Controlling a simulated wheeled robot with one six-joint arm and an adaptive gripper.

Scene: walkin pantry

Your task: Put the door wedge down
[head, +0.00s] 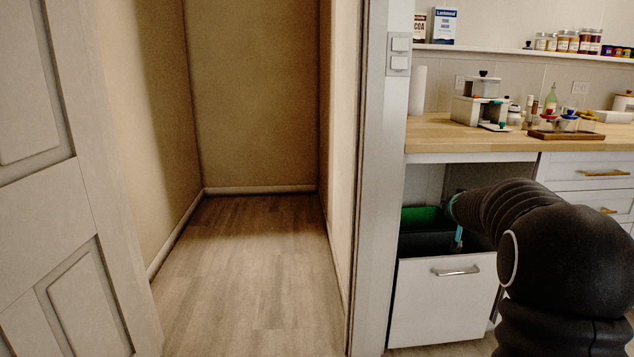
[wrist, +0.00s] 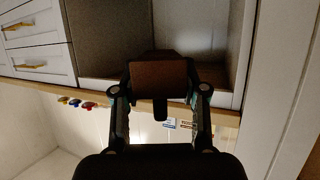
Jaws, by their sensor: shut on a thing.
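In the wrist view, my gripper (wrist: 160,92) is shut on a brown, block-like piece, the door wedge (wrist: 158,75), which sits between its two fingers. In the head view, my gripper (head: 457,222) is in front of the counter, by the opening above the pulled-out drawer. My black arm hides much of it there, and I cannot make out the wedge in that view.
The pulled-out white drawer (head: 444,305) holds a green bin (head: 424,217) and a dark one. A wooden counter (head: 430,135) with jars and canisters runs above. A panelled door (head: 60,210) stands at left; the wood floor (head: 250,260) in the doorway is clear.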

